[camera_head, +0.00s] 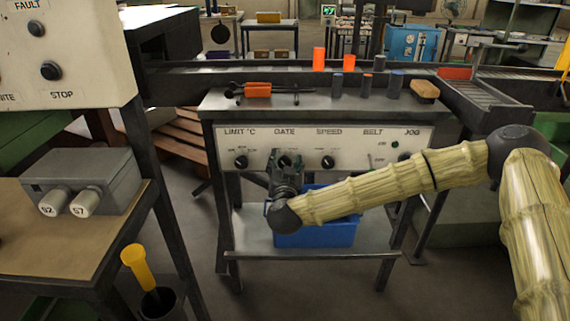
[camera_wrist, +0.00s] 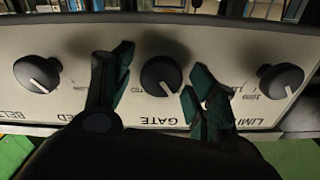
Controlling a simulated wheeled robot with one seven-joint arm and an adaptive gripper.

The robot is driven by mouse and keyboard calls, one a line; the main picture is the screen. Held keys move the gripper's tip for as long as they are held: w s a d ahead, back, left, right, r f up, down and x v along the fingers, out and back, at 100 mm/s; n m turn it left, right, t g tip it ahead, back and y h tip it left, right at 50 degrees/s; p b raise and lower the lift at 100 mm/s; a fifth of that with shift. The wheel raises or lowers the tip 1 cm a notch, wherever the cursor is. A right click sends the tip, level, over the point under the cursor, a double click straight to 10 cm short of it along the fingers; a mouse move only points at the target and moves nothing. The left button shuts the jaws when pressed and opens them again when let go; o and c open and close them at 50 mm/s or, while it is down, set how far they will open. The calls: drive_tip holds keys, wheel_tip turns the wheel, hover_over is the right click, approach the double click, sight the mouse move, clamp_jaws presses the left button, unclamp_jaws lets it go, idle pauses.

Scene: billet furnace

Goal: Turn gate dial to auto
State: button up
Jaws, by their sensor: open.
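The gate dial (camera_wrist: 162,76) is a round black knob with a white pointer line on the cream control panel (camera_head: 420,135). In the wrist view, the panel appears turned over, with the GATE label below the knob. The pointer slants toward the lower right of that view. My gripper (camera_wrist: 160,66) is open, with one dark green finger on each side of the knob. I cannot tell whether either finger touches it. In the head view my gripper (camera_head: 286,168) is in front of the panel and covers most of this dial. The small position labels are partly hidden by the fingers.
The limit dial (camera_wrist: 281,80) and the speed dial (camera_wrist: 38,74) flank the gate dial. A blue bin (camera_head: 318,236) stands on the shelf below. Orange and grey cylinders (camera_head: 319,58) stand above the panel. A grey box (camera_head: 85,178) is on the left table.

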drive_tip(key=shift+c, duration=0.2)
drive_tip(key=c, duration=1)
drive_tip(key=shift+m, duration=0.3)
drive_tip(key=shift+r+m+p, duration=0.1)
drive_tip(key=shift+m+p, duration=0.3)
drive_tip(key=shift+m, duration=0.2)
drive_tip(key=m, duration=0.5)
drive_tip(key=shift+d+f, duration=0.1)
drive_tip(key=shift+f, duration=0.15)
drive_tip(key=m+b, duration=0.1)
drive_tip(key=m, duration=0.3)
drive_tip(key=shift+f+b, duration=0.1)
drive_tip(key=shift+b, duration=0.25)
drive_tip(key=shift+m+b, duration=0.35)
drive_tip(key=shift+m, duration=1.15)
